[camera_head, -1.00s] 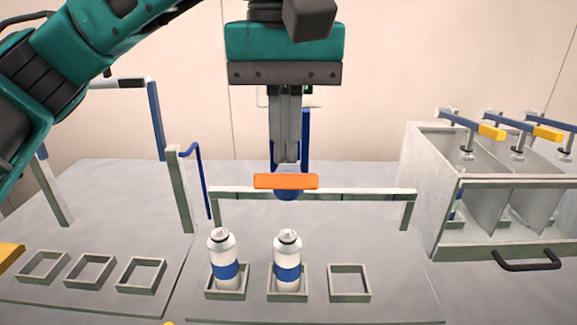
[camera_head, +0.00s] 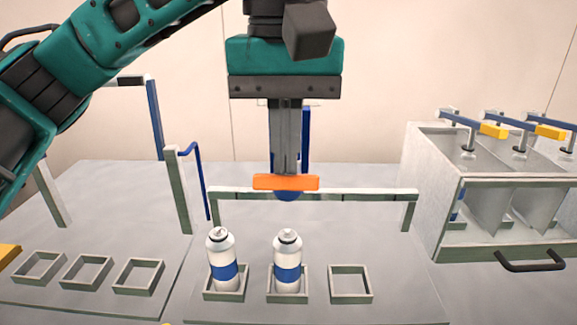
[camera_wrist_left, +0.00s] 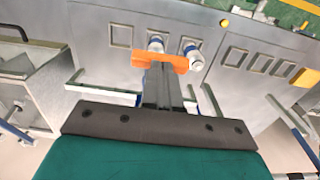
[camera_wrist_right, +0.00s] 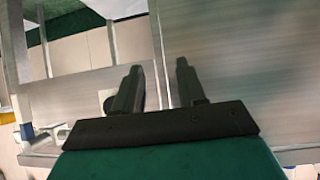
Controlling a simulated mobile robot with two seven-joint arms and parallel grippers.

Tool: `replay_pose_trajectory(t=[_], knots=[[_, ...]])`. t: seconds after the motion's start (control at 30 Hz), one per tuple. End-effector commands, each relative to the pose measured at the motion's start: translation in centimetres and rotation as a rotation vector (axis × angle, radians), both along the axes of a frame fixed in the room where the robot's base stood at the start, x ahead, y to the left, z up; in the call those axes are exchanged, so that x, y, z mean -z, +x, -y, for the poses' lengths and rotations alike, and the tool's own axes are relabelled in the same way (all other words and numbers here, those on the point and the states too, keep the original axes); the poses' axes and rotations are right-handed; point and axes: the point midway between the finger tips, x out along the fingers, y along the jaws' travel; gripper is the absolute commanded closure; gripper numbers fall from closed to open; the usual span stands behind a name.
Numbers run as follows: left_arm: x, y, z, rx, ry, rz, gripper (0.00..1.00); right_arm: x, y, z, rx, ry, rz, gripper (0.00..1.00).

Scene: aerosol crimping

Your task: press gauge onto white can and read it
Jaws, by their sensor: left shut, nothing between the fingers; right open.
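Two white cans with blue bands stand upright in square holders: a left one (camera_head: 221,249) and a middle one (camera_head: 287,249). An orange bar (camera_head: 270,183) with a blue rounded part (camera_head: 288,196) beneath it is behind the middle can. I cannot tell whether this is the gauge; no dial face shows. My left gripper (camera_head: 286,172) points down, shut and empty, its fingertips at the bar's top edge; contact is unclear. The bar also shows in the left wrist view (camera_wrist_left: 177,62). My right gripper (camera_wrist_right: 157,75) is open and empty in its wrist view, away from the cans.
The right holder (camera_head: 350,297) is empty. Several empty holders sit at the left, including one (camera_head: 138,290). A low rail (camera_head: 350,196) runs behind the cans. A grey open-topped case (camera_head: 425,190) with a black handle and blue-and-yellow levers stands right.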

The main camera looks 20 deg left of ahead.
Motion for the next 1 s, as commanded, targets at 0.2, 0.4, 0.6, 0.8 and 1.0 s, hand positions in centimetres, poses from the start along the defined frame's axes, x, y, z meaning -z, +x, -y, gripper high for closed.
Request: replay_pose_trajectory(t=[0.2, 0.4, 0.6, 0.8, 1.0], knots=[[0.6, 0.0, 0.0, -0.001, 0.001, 0.0, 1.0, -0.5, 0.2, -0.7, -0.01, 0.015, 0.003, 0.6], [1.6, -0.2, 0.1, -0.002, 0.001, 0.0, 1.0, -0.1, 0.4, -1.0, -0.014, 0.02, 0.0, 0.6], [2.6, -0.5, 0.1, -0.002, 0.002, -0.002, 1.0, 0.2, 0.7, -1.2, -0.019, 0.023, 0.002, 0.6], [3.6, -0.7, 0.2, -0.001, 0.002, -0.002, 1.0, 0.6, 0.9, -1.4, -0.025, 0.026, 0.003, 0.6], [4.5, -0.9, 0.3, -0.001, 0.002, -0.002, 1.0, 0.6, 1.2, -1.9, -0.032, 0.033, 0.009, 0.6]])
